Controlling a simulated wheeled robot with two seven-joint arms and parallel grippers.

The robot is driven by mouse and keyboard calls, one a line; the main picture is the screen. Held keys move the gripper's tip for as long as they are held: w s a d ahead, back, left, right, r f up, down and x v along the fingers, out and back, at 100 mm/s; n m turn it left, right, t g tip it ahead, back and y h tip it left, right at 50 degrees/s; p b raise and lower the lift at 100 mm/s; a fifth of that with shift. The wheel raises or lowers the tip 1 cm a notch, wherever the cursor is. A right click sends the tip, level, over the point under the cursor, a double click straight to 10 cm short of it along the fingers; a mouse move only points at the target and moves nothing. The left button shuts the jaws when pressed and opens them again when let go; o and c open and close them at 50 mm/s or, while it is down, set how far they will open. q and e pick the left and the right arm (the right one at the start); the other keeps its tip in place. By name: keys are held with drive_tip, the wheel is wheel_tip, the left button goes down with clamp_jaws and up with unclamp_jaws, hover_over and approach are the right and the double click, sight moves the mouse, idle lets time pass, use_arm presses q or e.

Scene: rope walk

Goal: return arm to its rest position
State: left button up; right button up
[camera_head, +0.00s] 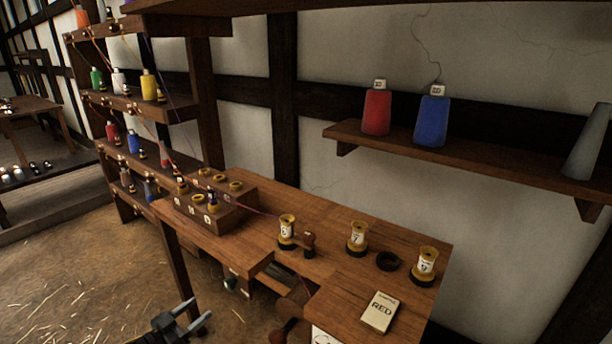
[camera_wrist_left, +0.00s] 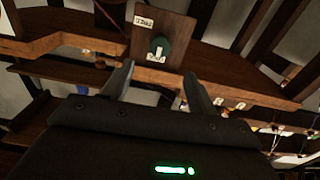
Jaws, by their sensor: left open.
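My left gripper (camera_head: 192,318) is at the bottom of the head view, low in front of the wooden bench (camera_head: 310,233) and apart from it. Its two fingers are spread with nothing between them. In the left wrist view the open fingers (camera_wrist_left: 158,85) point toward a wooden panel (camera_wrist_left: 180,30) with a dark round knob and a small label. My right gripper shows in neither view.
A stepped block (camera_head: 212,212) sits at the bench's left. A rack (camera_head: 135,105) of coloured cones stands behind. Floor at left is open.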

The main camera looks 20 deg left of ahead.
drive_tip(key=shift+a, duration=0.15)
use_arm(q)
drive_tip(key=s+a+f+n+g+y, duration=0.1)
drive_tip(key=s+f+g+y, duration=0.25)
drive_tip(key=s+f, duration=0.65)
drive_tip(key=s+a+f+g+y, duration=0.1)
drive_tip(key=s+f+g+y, duration=0.25)
drive_tip(key=f, duration=1.35)
drive_tip(key=s+d+f+g, duration=0.4)
drive_tip(key=s+d+f, duration=0.25)
drive_tip(key=s, duration=0.35)
drive_tip(key=s+d+f+g, duration=0.3)
drive_tip(key=s+d+f, duration=0.2)
drive_tip(key=s+f, duration=0.3)
drive_tip(key=s+d+f+g+h, duration=0.1)
drive_tip(key=s+d+g, duration=0.1)
drive_tip(key=s+d, duration=0.8)
drive_tip(key=shift+s+d+f+h, duration=0.35)
drive_tip(key=shift+d+h, duration=0.05)
drive_tip(key=shift+d, duration=0.5)
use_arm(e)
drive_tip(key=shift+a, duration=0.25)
